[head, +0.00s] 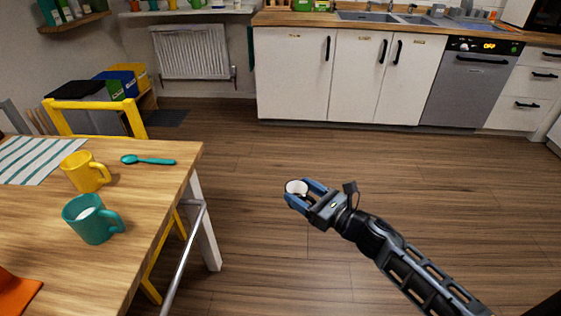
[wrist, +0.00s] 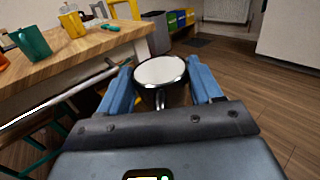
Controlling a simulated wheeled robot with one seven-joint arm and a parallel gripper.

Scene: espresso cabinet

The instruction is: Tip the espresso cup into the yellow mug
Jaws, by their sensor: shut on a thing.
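A teal mug (head: 92,220) with something pale inside stands in front of the yellow mug. A teal spoon (head: 148,160) lies near the table's (head: 150,195) right edge. A metal rail (head: 184,258) runs beside the table. A yellow chair (head: 95,108) stands behind it. Open floor lies right.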

